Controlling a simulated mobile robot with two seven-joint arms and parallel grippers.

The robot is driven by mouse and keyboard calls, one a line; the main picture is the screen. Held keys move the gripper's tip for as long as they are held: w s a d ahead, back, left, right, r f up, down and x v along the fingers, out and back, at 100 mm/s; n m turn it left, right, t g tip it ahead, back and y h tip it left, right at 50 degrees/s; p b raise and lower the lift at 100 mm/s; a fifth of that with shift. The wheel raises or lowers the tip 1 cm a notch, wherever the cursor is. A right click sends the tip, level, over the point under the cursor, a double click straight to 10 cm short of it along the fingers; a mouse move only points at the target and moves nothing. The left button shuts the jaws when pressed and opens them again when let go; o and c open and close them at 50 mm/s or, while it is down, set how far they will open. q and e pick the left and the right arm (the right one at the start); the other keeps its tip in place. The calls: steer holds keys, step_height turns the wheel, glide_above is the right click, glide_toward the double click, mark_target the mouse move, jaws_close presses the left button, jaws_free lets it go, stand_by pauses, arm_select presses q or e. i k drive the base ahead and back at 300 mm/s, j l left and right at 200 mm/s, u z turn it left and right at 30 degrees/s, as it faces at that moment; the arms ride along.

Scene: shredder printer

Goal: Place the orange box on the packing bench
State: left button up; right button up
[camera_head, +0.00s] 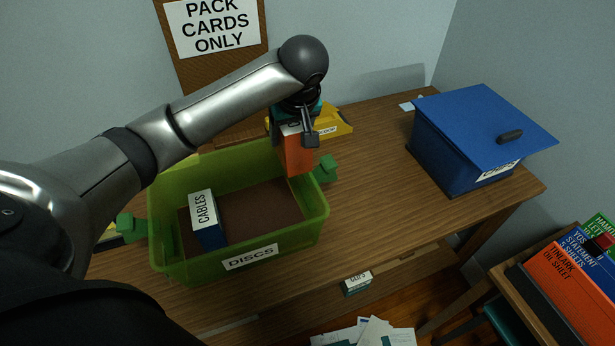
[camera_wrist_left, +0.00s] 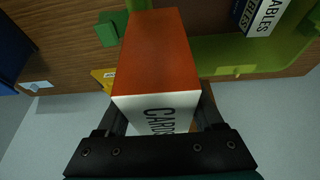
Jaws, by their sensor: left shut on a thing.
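The orange box (camera_head: 298,156), with a white end lettered "CARDS", is held in my left gripper (camera_head: 299,122) over the right back part of the green bin. In the left wrist view the orange box (camera_wrist_left: 155,55) fills the middle, between the two dark fingers of the left gripper (camera_wrist_left: 158,118). The wooden bench (camera_head: 382,180) lies under the bin and runs to the right. The green bin (camera_head: 290,245), labelled "DISCS", holds a blue box (camera_head: 206,218) labelled "CABLES". My right gripper is not in view.
A blue lidded box (camera_head: 478,125) stands on the bench at the right. A yellow labelled thing (camera_head: 335,120) lies behind the held box. The bench between the bin and the blue lidded box is clear. A lower stand with folders (camera_head: 565,285) is at the far right.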

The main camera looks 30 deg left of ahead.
mark_target(379, 191)
steer(key=i+l, duration=0.15)
steer(key=l, duration=0.2)
steer(key=i+l, duration=0.35)
steer(key=l, duration=0.3)
